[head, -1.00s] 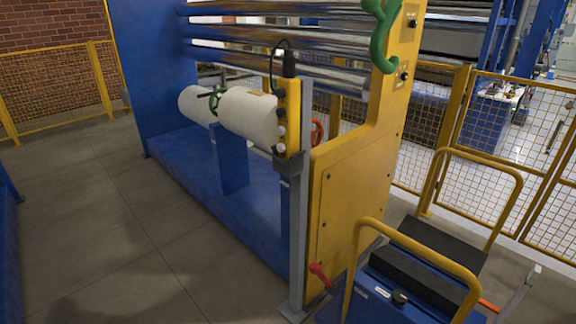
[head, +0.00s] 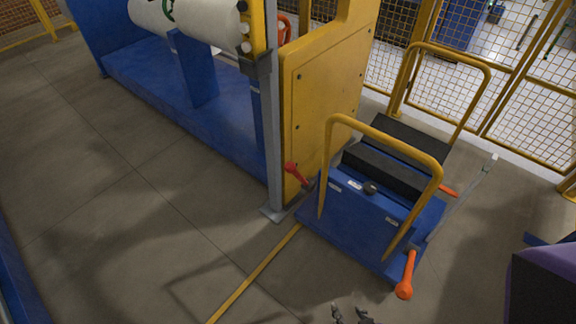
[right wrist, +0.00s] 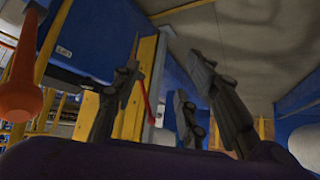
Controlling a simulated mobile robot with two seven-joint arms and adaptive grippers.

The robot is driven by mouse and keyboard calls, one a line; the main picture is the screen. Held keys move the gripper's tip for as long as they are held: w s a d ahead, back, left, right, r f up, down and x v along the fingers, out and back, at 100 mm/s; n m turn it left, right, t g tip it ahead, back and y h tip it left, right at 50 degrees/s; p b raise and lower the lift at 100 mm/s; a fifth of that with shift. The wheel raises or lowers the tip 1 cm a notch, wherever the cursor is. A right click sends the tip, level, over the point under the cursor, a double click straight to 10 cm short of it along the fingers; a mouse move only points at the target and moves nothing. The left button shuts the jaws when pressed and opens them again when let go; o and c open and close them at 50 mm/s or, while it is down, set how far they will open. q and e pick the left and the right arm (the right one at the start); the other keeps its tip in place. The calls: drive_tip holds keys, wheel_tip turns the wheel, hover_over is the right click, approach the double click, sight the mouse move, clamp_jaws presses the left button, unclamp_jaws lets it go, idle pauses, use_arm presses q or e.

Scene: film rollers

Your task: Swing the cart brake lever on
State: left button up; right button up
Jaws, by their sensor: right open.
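The blue cart (head: 350,215) with yellow handles stands right of centre in the head view. An orange lever with a rounded knob (head: 404,288) hangs at its near right corner, tilted down. It also shows close up at the left of the right wrist view (right wrist: 20,88). A second, red lever (head: 294,172) is at the cart's left side. My right gripper (head: 350,316) just enters the bottom edge, left of the orange lever and apart from it. Its fingers are spread and empty in the right wrist view (right wrist: 165,85). My left gripper is out of view.
The yellow machine panel (head: 320,95) and a grey post (head: 272,140) stand left of the cart. Yellow mesh fencing (head: 520,90) is behind it. A yellow floor line (head: 255,272) runs toward the front. The floor at left is clear.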

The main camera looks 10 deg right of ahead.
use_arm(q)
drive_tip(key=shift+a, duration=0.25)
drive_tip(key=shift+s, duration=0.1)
use_arm(e)
drive_tip(key=shift+c, duration=0.2)
